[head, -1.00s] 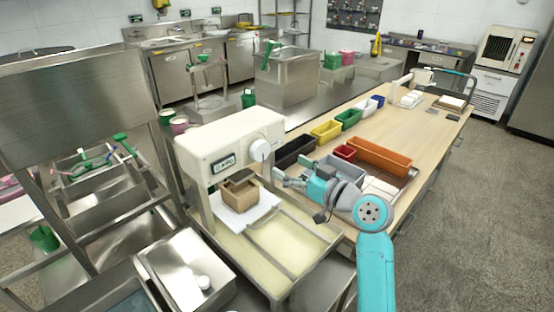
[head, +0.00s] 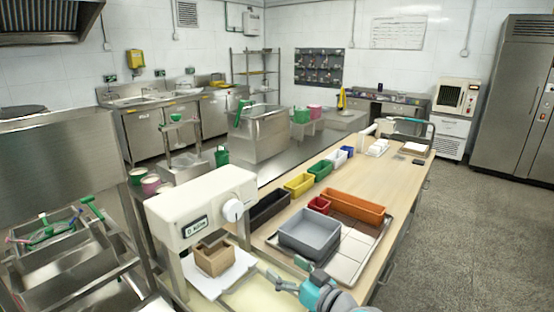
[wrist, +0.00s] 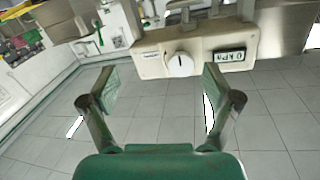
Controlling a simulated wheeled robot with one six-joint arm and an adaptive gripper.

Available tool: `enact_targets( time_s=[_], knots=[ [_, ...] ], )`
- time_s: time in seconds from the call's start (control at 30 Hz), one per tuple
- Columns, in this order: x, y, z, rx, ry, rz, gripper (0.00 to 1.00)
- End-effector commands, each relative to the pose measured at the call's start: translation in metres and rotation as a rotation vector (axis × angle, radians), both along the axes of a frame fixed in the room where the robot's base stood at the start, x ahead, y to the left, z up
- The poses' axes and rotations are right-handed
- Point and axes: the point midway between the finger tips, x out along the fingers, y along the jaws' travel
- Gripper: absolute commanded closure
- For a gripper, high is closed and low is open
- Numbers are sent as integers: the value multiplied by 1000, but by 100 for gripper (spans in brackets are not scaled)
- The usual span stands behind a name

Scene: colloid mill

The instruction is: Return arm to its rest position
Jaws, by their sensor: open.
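My gripper (head: 285,283) is at the bottom of the head view, in front of the cream machine (head: 203,205) and to the right of the small brown box (head: 214,255). In the wrist view its two fingers stand wide apart with nothing between them, so the gripper (wrist: 158,88) is open and empty. Beyond the fingers, that view shows the cream machine (wrist: 205,52) with its white knob and small display. The brown box sits on a white plate (head: 232,273) under the machine head. Most of my arm is cut off by the bottom edge.
A wooden bench (head: 378,185) runs to the right, with a grey bin (head: 309,236), an orange tray (head: 352,207) and several small coloured bins. A steel rack with sinks (head: 70,262) stands at left. Open grey floor (head: 470,240) lies right of the bench.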

Motion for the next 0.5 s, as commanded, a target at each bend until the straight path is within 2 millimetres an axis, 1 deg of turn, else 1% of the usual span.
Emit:
enact_targets(
  time_s=[0.03, 0.1, 0.17, 0.2, 0.27, 0.3, 0.37, 0.4, 0.47, 0.5],
  knots=[
    [-11, -7, -22, 1, 25, -34, 12],
    [-25, -17, -46, 3, 52, -86, 12],
    [-39, -25, -66, 4, 71, -129, 12],
    [-48, -31, -79, 4, 85, -156, 12],
    [-63, -39, -96, 1, 102, -197, 12],
    [-73, -45, -108, -1, 115, -224, 12],
    [-90, -53, -123, -5, 129, -263, 12],
    [-101, -59, -133, -8, 139, -289, 12],
    [-119, -67, -146, -13, 151, -326, 12],
    [-131, -73, -155, -17, 159, -350, 12]
  ],
)
